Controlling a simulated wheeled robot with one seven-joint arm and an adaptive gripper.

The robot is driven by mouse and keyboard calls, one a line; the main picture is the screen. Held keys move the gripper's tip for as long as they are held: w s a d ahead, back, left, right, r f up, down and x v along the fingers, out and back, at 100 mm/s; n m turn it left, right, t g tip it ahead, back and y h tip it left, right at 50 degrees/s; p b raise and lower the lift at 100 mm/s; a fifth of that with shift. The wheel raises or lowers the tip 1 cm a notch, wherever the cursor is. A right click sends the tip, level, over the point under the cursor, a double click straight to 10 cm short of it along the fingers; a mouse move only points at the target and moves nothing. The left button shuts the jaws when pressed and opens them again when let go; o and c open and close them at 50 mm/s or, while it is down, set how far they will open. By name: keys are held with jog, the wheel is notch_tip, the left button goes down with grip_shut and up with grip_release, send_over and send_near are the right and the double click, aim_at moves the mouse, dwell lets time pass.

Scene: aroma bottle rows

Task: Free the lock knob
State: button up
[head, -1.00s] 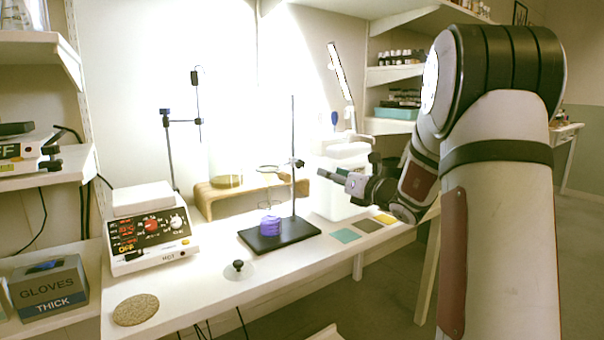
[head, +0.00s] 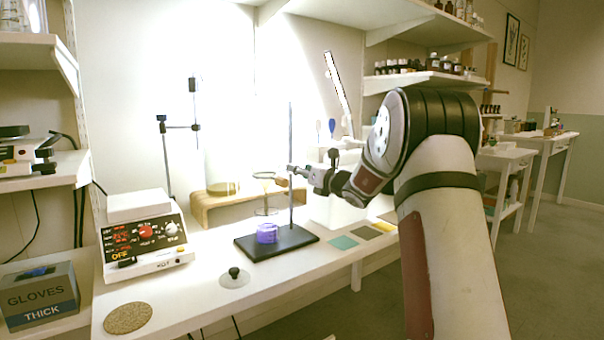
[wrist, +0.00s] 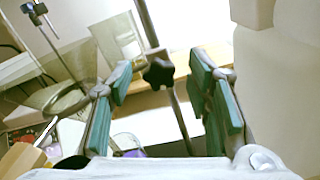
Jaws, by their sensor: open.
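The lock knob (wrist: 158,72) is a dark, star-shaped knob on the stand's upright rod, near the middle of the wrist view. In the head view the rod (head: 290,130) rises from a black base (head: 300,238), and my gripper largely hides the knob. A ring (head: 264,176) sticks out to the left of the rod; it also shows in the wrist view (wrist: 38,98). My gripper (wrist: 163,84) is open, its teal-padded fingers on either side of the knob as seen there. I see no contact with it. In the head view my gripper (head: 296,172) is beside the rod.
A purple jar (head: 267,233) sits on the black base below the ring. A wooden bridge (head: 215,200) stands behind, a hotplate (head: 145,245) to the left. A small lid with a dark knob (head: 235,277) and a cork mat (head: 128,318) lie in front. Coloured tiles (head: 343,243) lie right.

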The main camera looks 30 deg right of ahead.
grip_shut()
